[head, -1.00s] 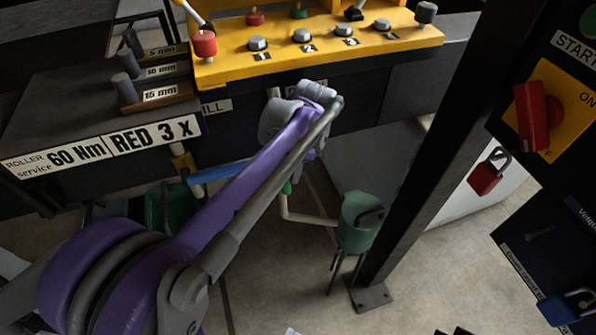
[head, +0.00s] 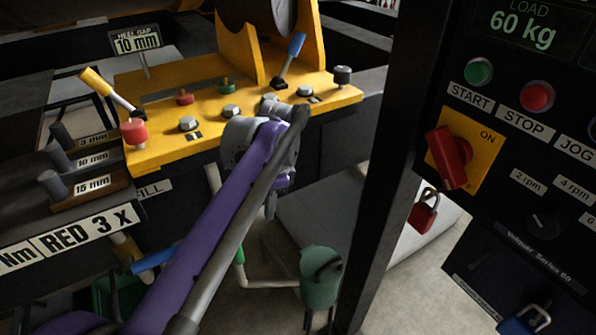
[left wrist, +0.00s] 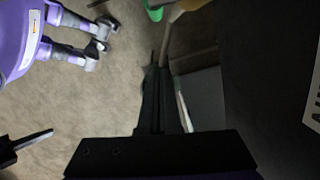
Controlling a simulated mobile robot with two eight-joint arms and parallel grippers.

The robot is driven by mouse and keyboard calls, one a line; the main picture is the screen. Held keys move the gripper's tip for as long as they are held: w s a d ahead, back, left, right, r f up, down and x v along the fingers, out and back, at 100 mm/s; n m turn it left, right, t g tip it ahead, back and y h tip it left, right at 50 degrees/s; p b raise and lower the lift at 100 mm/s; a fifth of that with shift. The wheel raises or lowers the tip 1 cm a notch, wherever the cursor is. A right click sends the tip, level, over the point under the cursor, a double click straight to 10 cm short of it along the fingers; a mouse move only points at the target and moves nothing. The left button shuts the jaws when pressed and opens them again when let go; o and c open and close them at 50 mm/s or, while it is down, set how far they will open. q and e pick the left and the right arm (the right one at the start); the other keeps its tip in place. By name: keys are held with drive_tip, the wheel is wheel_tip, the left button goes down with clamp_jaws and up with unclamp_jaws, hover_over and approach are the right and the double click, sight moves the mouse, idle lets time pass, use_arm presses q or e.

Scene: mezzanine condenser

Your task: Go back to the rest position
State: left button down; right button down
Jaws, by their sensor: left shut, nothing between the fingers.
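My left arm rises from the bottom left in the head view, its bent grey joint in front of the yellow control panel (head: 165,150). The left gripper is mostly hidden behind the arm there; only a small grey part hangs below the joint. In the left wrist view the left gripper (left wrist: 160,82) has its dark fingers together, with nothing between them, above the concrete floor (left wrist: 110,100). Purple and grey parts that look like my own body show at the upper left of that view.
A black post (head: 385,150) stands right of the arm. Right of it is a control box with a red switch (head: 449,158) and a red padlock (head: 424,212). Pegs on a dark bench (head: 100,215) are at left.

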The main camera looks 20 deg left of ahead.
use_arm(q)
drive_tip(key=s+d+f+n+t+p, duration=0.2)
drive_tip(key=s+f+n, duration=0.3)
drive_tip(key=s, duration=0.3)
drive_tip(key=s+d+f+n+t+h+p, duration=0.1)
drive_tip(key=s+f+n+t, duration=0.3)
drive_tip(key=s, duration=0.5)
drive_tip(key=shift+s+d+f+n+h+p, duration=0.2)
drive_tip(key=shift+d+f+n+h+p, duration=0.1)
drive_tip(key=shift+d+f+n+p, duration=0.4)
